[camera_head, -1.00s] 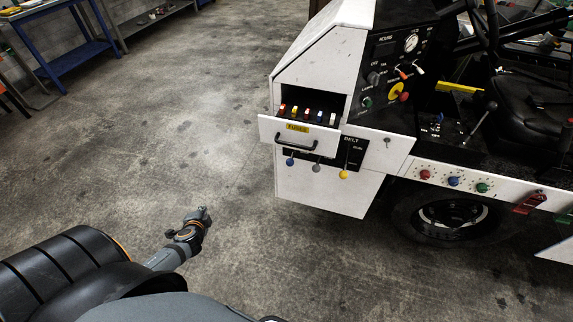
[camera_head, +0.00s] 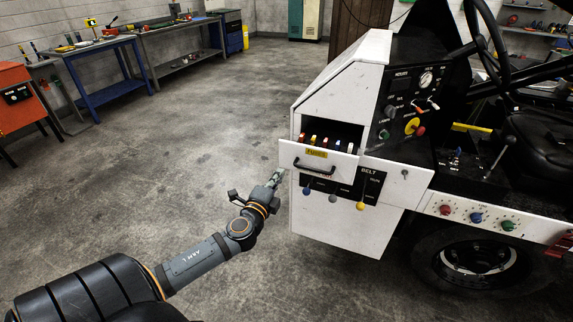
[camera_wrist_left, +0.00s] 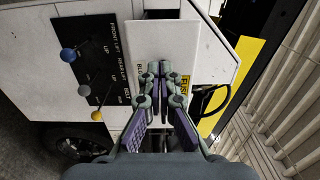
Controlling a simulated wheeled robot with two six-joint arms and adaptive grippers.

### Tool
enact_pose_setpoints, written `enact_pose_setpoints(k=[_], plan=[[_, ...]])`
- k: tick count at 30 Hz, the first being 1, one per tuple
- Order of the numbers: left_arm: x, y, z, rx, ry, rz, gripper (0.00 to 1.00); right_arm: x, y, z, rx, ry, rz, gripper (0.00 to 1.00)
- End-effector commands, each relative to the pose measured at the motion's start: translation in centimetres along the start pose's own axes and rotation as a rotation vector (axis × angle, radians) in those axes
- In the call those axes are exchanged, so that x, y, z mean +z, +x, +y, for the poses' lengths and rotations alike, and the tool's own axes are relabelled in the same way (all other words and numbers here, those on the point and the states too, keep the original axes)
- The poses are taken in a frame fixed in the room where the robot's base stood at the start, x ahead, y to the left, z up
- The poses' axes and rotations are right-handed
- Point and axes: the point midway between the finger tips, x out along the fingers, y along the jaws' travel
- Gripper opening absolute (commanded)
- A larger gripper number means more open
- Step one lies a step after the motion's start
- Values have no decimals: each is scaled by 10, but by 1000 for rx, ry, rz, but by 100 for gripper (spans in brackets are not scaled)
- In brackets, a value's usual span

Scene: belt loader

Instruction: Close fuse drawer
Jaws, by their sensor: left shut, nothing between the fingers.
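The fuse drawer (camera_head: 343,166) is a white drawer in the white side of the belt loader. It stands pulled out, with several coloured fuses (camera_head: 325,141) showing behind its front. The front has a yellow label (camera_head: 317,154) and a black bar handle (camera_head: 312,169). My left gripper (camera_head: 277,176) is shut and empty, just left of the drawer front in the head view. In the left wrist view my gripper's closed fingertips (camera_wrist_left: 161,70) overlap the white drawer front (camera_wrist_left: 163,38), beside the label and handle (camera_wrist_left: 214,101). I cannot tell whether they touch it. My right gripper is out of view.
Below the drawer is a black belt panel (camera_head: 346,188) with hanging ball-ended levers. A dark control panel (camera_head: 405,105) sits above right, and a wheel (camera_head: 478,257) lower right. Workbenches (camera_head: 95,72) line the far left. The floor left of the loader is clear.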

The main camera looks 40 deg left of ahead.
Motion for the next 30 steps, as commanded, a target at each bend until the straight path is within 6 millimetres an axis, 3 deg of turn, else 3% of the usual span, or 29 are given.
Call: enact_pose_setpoints(k=[3,10,30], plan=[[0,26,-4,-3,-7,-2,0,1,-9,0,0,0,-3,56],[0,58,-2,0,-1,-1,0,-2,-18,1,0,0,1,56],[0,75,0,0,-1,0,0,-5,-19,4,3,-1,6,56]])
